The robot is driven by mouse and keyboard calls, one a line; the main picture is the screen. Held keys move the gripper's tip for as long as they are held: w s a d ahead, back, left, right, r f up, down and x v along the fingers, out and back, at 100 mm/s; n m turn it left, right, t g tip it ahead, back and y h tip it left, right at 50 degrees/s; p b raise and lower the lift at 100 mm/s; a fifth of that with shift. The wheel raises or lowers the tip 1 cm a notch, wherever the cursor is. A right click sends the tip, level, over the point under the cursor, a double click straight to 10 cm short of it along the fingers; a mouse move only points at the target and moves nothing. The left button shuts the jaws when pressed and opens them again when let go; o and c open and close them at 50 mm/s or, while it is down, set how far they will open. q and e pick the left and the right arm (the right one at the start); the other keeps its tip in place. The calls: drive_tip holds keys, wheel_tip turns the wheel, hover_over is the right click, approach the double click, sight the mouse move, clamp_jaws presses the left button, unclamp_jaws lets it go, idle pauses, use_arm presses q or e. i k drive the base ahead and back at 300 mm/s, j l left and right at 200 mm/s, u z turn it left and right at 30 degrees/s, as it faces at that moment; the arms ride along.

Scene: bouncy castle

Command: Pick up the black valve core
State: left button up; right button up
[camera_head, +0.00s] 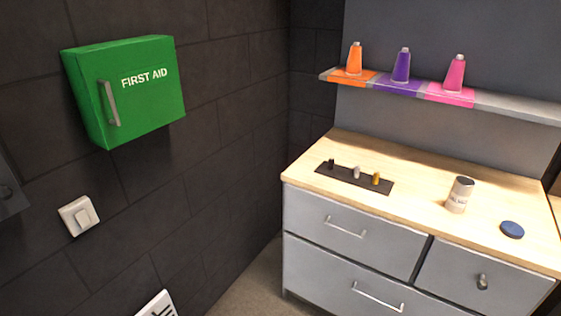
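The black valve core (331,163) is a small dark upright piece at the left end of a dark strip-shaped holder (345,175) on the wooden cabinet top. A silver piece (356,171) and a gold piece (375,178) stand in the same holder to its right. The black piece is small and its details are hard to make out. Neither of my grippers is in view.
A white and grey can (460,194) and a blue disc (512,230) are on the cabinet top (420,183). A shelf (515,107) above holds orange, purple and pink bottles. A green first aid box (125,88) and a switch (78,215) are on the left wall.

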sight(331, 160)
drive_tip(key=i+l+u, duration=0.15)
drive_tip(key=u, duration=0.2)
drive_tip(key=i+l+u, duration=0.1)
drive_tip(key=l+u, duration=0.6)
drive_tip(key=i+l, duration=0.2)
drive_tip(key=i+l+u, duration=0.1)
drive_tip(key=l, duration=0.35)
drive_tip(key=i+l, duration=0.2)
drive_tip(key=l, duration=0.15)
drive_tip(key=i+l+u, duration=0.1)
drive_tip(key=i+l, duration=0.1)
drive_tip(key=l, duration=0.1)
